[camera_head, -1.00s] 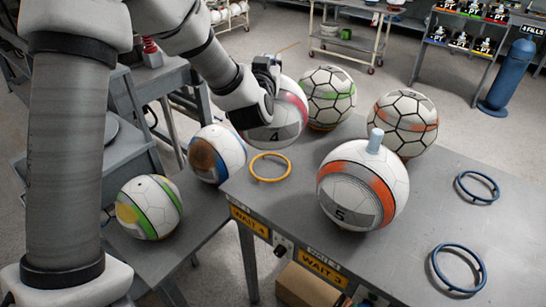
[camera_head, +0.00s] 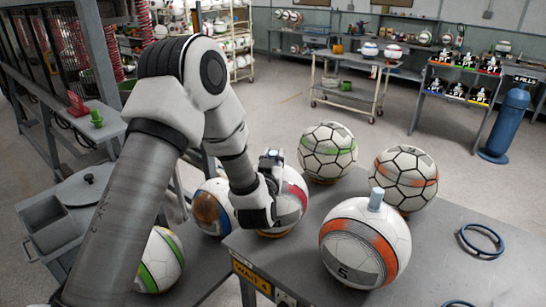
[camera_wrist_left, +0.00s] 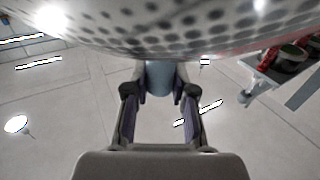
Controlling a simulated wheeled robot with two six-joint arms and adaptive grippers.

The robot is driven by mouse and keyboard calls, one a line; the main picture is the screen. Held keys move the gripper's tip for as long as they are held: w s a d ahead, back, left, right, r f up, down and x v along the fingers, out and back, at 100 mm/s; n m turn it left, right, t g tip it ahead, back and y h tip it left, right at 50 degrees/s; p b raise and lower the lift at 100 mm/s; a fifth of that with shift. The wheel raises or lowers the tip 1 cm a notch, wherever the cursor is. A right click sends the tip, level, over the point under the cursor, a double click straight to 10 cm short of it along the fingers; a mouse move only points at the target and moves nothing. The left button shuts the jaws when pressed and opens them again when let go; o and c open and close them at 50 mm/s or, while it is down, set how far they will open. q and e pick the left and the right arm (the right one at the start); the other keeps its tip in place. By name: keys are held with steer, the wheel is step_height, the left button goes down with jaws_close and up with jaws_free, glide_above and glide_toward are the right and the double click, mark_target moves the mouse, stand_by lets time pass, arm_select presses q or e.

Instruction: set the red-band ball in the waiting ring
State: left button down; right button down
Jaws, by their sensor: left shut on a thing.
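The white red-band ball (camera_head: 293,203) is over the near-left corner of the grey table, with a thin strip of the orange-yellow ring (camera_head: 273,235) showing under it. The ball hides most of the ring; I cannot tell whether it rests in it or hangs just above. My left gripper (camera_head: 271,163) is at the ball's upper left side. In the left wrist view it (camera_wrist_left: 160,90) is shut on the ball's pale blue-grey peg (camera_wrist_left: 160,77), and the ball (camera_wrist_left: 160,30) fills the top. My right gripper is not in view.
An orange-band ball (camera_head: 362,245) with a peg stands close on the right. Green-band (camera_head: 327,152) and orange-band hexagon balls (camera_head: 404,178) stand behind. A blue-brown ball (camera_head: 212,207) is close on the left, on a lower surface. A blue ring (camera_head: 481,240) lies empty at right.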

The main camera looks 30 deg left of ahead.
arm_select(q)
steer(key=c, duration=1)
jaws_free()
steer(key=shift+f, duration=0.15)
steer(key=shift+r, duration=0.3)
steer(key=shift+s+d+f, duration=0.1)
steer(key=shift+s+f, duration=0.05)
steer(key=shift+s, duration=0.05)
steer(key=b+v, duration=0.3)
steer(key=v, duration=0.5)
steer(key=shift+s+d+f, duration=0.1)
steer(key=shift+s, duration=0.05)
steer(key=v, duration=0.1)
steer(key=p+v, duration=0.1)
steer(key=v, duration=0.1)
steer(key=shift+s+r, duration=0.1)
steer(key=shift+r, duration=0.15)
